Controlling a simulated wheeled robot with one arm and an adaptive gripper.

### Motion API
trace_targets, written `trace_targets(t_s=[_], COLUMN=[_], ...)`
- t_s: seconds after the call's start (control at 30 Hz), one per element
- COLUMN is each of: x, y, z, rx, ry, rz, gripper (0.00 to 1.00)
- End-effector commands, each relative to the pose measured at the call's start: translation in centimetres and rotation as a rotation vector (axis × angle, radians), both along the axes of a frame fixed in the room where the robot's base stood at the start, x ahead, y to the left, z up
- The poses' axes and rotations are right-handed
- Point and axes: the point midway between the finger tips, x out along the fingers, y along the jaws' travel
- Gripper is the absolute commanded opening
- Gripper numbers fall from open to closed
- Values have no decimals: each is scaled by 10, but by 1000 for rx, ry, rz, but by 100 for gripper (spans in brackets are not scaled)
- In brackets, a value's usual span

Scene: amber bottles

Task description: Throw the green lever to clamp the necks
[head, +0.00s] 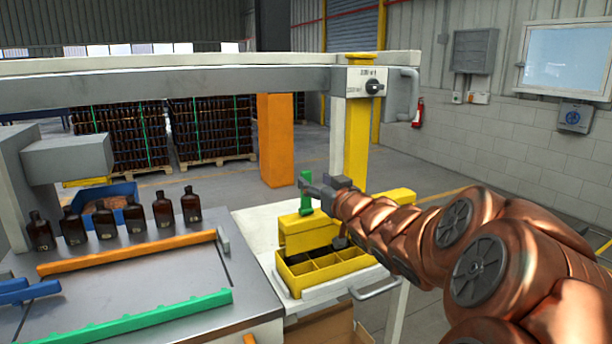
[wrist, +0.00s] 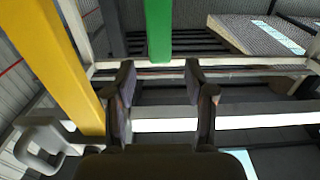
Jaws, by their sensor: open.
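The green lever (head: 305,193) stands upright on the yellow fixture (head: 308,228) on the white table. My gripper (head: 316,188) reaches in from the right, with its tip close beside the lever in the head view. In the wrist view, the green lever (wrist: 158,30) comes down from the top edge, in line with the gap between the two fingers. My gripper (wrist: 160,70) is open there, with a finger on each side of that gap and nothing held. I cannot tell whether a finger touches the lever.
A yellow divided crate (head: 325,272) sits in front of the fixture. Several amber bottles (head: 162,212) stand on the left bench, behind an orange rail (head: 130,254) and a green rail (head: 130,315). A yellow post (head: 356,150) rises behind the lever.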

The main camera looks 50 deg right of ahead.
Motion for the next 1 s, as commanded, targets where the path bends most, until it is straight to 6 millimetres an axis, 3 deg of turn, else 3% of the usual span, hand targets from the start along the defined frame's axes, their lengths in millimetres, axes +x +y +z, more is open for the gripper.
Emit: trace_targets(t_s=[0.2,0.43,0.87,1.0], x=[29,48,54,54], y=[-9,-17,-19,-18], z=[0,0,0,0], rx=[1,1,0,0], ry=[4,3,1,1], rz=[2,0,0,0], gripper=[54,54,54,41])
